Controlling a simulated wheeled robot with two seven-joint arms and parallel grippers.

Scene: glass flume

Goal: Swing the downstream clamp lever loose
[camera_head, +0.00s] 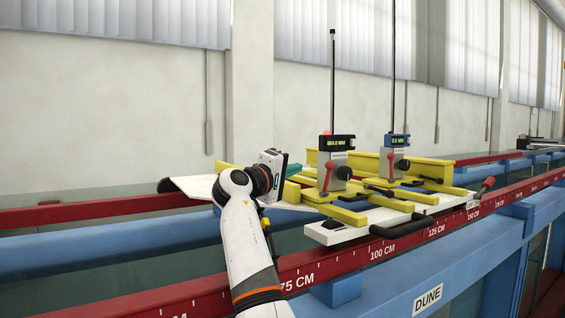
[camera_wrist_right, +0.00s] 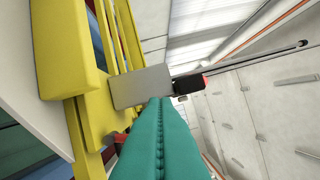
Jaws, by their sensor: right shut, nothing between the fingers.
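A lever with a red grip (camera_head: 487,184) sticks up at the right end of the carriage, beside the red rail. I cannot tell for certain that it is the downstream clamp lever. My right gripper (camera_head: 292,170) is at the left end of the yellow frame, well apart from that lever. Its teal fingers are shut and empty; they also show in the right wrist view (camera_wrist_right: 156,135), pressed together along a seam. A small red part (camera_wrist_right: 118,138) shows beside them there, partly hidden. My left gripper is in neither view.
The white carriage plate (camera_head: 335,234) carries a yellow frame (camera_head: 350,215) and a black handle (camera_head: 402,225). Two gauges, one with a black display (camera_head: 336,142) and one with a blue display (camera_head: 397,140), bear tall rods. The red scale rail (camera_head: 330,264) runs in front.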

